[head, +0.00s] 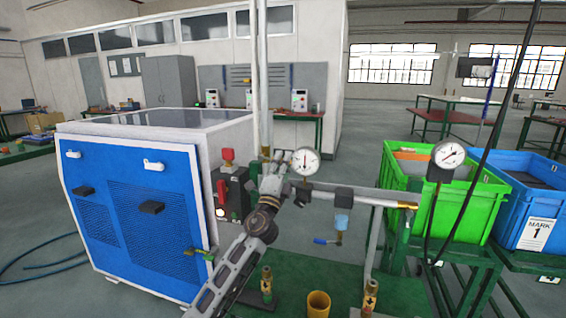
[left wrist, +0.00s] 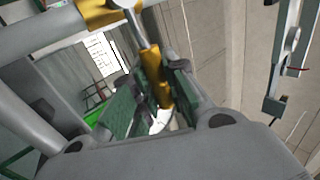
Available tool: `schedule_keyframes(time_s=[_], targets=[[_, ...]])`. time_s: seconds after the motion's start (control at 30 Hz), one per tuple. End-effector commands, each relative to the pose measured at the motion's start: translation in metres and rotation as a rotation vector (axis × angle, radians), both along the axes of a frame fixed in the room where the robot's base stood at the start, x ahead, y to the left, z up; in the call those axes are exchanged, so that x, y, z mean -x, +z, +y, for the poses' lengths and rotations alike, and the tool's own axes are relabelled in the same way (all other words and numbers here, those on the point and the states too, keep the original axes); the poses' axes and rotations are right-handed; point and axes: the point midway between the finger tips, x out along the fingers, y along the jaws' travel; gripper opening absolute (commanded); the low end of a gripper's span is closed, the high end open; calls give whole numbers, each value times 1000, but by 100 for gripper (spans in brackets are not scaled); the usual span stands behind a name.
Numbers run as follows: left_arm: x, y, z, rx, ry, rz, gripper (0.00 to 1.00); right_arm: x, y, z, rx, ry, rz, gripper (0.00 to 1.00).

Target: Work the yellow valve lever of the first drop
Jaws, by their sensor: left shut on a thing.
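The yellow valve lever (left wrist: 152,65) runs down from a brass-coloured fitting (left wrist: 100,12) on a grey pipe in the left wrist view. My left gripper (left wrist: 158,92) has its two green-padded fingers on either side of the lever and is shut on it. In the head view my left gripper (head: 271,175) is up at the vertical white pipe (head: 264,80), left of a round pressure gauge (head: 305,162). There the gripper and arm hide most of the lever. My right gripper is not in view.
A blue-and-white cabinet (head: 145,215) stands close on the left. Green (head: 408,205) and blue (head: 532,205) crates stand farther right. A black cable hangs at right.

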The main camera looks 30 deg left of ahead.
Motion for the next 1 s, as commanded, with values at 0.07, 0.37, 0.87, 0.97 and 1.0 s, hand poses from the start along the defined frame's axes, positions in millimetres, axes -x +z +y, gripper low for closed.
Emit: schedule_keyframes(time_s=[0.07,0.37,0.87,0.97,1.0], targets=[[-1,-4,-3,-4,-5,7,0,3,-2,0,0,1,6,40],[-1,-3,-2,-3,-2,5,37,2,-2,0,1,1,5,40],[0,3,-1,33,-1,-7,37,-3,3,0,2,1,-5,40],[0,7,-1,72,-1,-16,37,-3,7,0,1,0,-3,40],[0,8,-1,90,0,-21,37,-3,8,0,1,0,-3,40]])
